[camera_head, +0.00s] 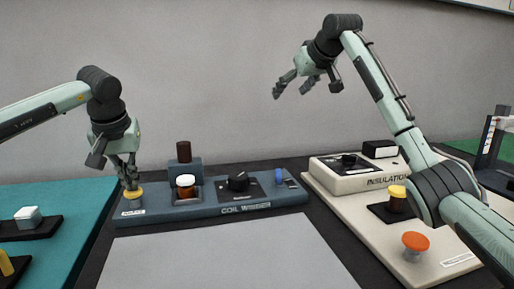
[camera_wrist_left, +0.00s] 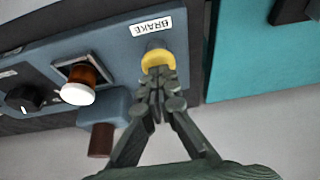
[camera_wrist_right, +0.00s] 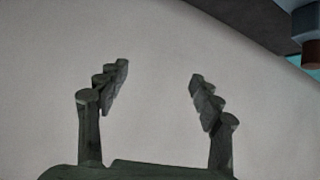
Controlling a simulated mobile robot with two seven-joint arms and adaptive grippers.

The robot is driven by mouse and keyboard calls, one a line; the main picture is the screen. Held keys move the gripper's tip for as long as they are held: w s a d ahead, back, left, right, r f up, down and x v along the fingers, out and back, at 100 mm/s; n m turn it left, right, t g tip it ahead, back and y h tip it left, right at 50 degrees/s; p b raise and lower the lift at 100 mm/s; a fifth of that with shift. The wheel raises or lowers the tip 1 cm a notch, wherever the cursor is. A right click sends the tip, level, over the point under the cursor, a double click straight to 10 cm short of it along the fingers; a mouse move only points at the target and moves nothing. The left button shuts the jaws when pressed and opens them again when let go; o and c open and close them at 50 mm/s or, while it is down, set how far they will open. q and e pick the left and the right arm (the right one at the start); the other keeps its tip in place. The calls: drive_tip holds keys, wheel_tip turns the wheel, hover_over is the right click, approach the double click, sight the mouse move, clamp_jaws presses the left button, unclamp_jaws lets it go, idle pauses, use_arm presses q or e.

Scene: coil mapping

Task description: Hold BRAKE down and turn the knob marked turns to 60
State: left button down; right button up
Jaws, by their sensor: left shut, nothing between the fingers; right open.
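The blue-grey coil winder panel (camera_head: 215,208) stands at the back of the table. Its yellow BRAKE button (camera_head: 133,193) is at the left end, and the BRAKE label (camera_wrist_left: 152,27) reads clearly in the left wrist view. My left gripper (camera_head: 130,183) is shut, pointing down, with its fingertips at the top of the yellow button (camera_wrist_left: 158,58); they appear to touch it. How far the button is pressed I cannot tell. A black knob (camera_head: 238,182) sits mid-panel; its scale is too small to read. My right gripper (camera_head: 292,89) is open and empty, high above the panel.
A white-capped brown part (camera_head: 185,185) and a brown cylinder (camera_head: 183,150) stand between button and knob. A blue switch (camera_head: 278,176) is right of the knob. The cream INSULATION panel (camera_head: 335,182) with an orange button (camera_head: 415,242) lies right. A grey sheet (camera_head: 225,252) lies in front.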

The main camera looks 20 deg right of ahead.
use_arm(q)
drive_tip(key=shift+f, duration=0.1)
use_arm(e)
drive_tip(key=s+a+f+n+g+y, duration=0.25)
drive_tip(key=a+f+n, duration=0.2)
drive_tip(key=a, duration=0.25)
drive_tip(key=n+g, duration=0.5)
drive_tip(key=g, duration=0.1)
approach(239, 177)
drive_tip(key=x, duration=0.8)
drive_tip(key=shift+w+f, duration=0.25)
drive_tip(key=shift+f, duration=0.15)
drive_tip(key=shift+c, duration=0.6)
drive_tip(key=c, duration=1)
drive_tip(key=m, duration=0.2)
drive_tip(key=m+t+h, duration=0.1)
drive_tip(key=m, duration=0.2)
drive_tip(key=shift+s+a+t, duration=0.15)
drive_tip(key=shift+t, duration=0.1)
drive_tip(key=shift+c, duration=0.2)
